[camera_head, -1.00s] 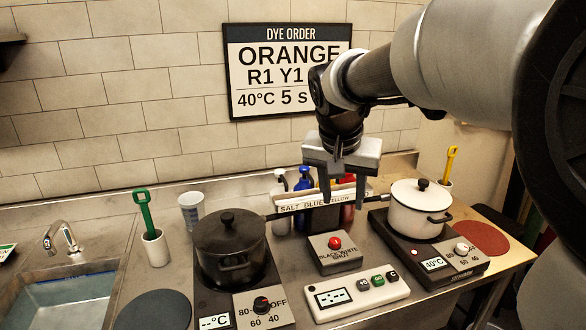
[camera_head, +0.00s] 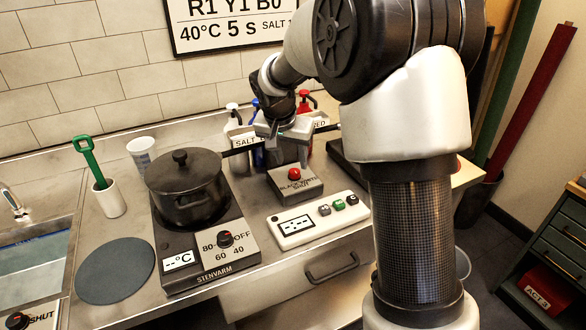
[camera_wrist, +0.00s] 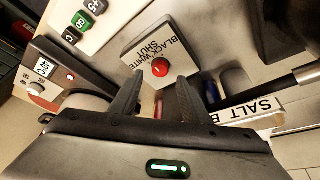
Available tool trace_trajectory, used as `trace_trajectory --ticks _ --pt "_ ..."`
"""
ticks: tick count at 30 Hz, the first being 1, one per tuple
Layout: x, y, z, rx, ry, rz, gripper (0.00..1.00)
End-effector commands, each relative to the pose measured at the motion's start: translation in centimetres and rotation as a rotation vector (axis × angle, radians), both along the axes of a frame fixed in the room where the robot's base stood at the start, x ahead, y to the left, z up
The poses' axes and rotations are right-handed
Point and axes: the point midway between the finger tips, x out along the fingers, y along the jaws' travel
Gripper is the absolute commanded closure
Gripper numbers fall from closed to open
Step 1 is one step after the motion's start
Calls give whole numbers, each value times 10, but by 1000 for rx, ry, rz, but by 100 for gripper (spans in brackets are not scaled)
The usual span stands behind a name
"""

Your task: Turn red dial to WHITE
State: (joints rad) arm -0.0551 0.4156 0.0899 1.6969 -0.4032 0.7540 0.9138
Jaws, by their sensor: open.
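The red dial (camera_head: 295,174) sits on a small grey box (camera_head: 290,186) lettered BLACK, WHITE and SHUT, near the middle of the counter. It also shows in the wrist view (camera_wrist: 160,67), on its box (camera_wrist: 147,48). A small pale mark shows on the dial, but I cannot tell which word it points at. My gripper (camera_head: 286,155) is just behind and above the dial in the head view, pointing down. In the wrist view my gripper (camera_wrist: 158,82) is open and empty, its two fingers on either side below the dial, apart from it.
A black pot (camera_head: 185,190) stands on a hotplate at left, its handle reaching toward my gripper. A white panel with buttons (camera_head: 315,218) lies in front of the box. Pump bottles (camera_head: 305,105) and a SALT-labelled rack (camera_head: 244,141) stand behind. A grey disc (camera_head: 115,270) lies front left.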

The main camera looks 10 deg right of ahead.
Motion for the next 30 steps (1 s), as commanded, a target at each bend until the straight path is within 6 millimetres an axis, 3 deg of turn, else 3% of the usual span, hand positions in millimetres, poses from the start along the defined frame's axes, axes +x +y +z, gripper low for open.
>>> trace_trajectory --ticks 3,7,20,27,30 --pt "7 -4 -22 0 2 1 57" --pt "12 -7 -35 -1 2 1 57" --pt "16 -9 -43 0 -1 1 57" --pt "16 -9 -43 0 -1 1 98" --pt "16 -9 -43 0 -1 2 98"
